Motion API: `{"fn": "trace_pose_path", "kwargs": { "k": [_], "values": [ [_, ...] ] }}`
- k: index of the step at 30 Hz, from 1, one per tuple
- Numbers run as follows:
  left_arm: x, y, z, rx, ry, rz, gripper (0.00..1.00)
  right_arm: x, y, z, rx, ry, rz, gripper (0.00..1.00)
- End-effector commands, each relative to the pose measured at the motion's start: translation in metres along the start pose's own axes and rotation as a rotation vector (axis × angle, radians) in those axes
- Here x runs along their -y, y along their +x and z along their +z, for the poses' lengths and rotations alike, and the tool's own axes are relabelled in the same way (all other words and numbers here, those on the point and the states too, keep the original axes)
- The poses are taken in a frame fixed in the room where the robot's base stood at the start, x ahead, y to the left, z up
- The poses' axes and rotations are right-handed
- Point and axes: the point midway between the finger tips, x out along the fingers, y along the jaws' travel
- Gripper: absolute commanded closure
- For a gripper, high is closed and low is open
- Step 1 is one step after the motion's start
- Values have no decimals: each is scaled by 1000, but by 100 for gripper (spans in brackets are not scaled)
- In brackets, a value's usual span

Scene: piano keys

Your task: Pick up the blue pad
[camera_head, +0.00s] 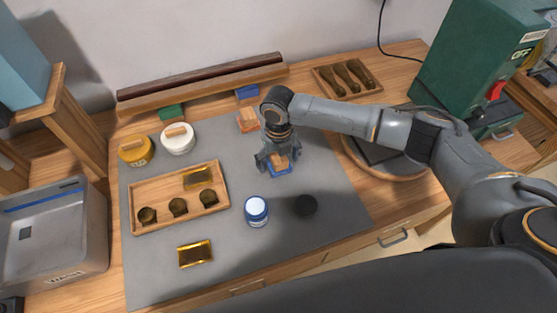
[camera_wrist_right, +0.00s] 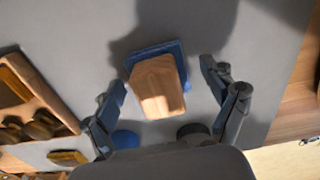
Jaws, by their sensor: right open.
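The blue pad (camera_head: 283,170) lies on the grey mat with a wooden block-like handle on top. In the right wrist view the blue pad (camera_wrist_right: 172,50) shows as a blue base under the wooden handle (camera_wrist_right: 158,88). My right gripper (camera_head: 277,163) is above the pad, pointing down. In the wrist view the fingers of my right gripper (camera_wrist_right: 166,80) are open, one on each side of the pad, with gaps between. In the head view the gripper partly hides the pad. My left gripper is not in view.
An orange pad (camera_head: 248,125) stands behind my gripper. A wooden tray (camera_head: 150,185) with several dark knobs lies left.

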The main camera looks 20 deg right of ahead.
Motion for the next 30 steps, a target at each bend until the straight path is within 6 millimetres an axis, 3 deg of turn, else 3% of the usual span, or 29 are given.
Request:
{"fn": "trace_pose_path", "kwargs": {
  "k": [3, 9, 12, 23, 30],
  "values": [
    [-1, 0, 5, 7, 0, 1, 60, 0, 0, 0, 0, 0, 0, 17],
    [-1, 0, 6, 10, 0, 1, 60, 0, 0, 0, -1, 0, 0, 58],
    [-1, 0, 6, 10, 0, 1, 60, 0, 0, 0, -1, 0, 0, 74],
    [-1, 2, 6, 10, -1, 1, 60, 0, -4, 0, 0, 0, 0, 74],
    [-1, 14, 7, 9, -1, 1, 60, -1, -35, -3, 3, -3, 1, 74]
  ]
}}
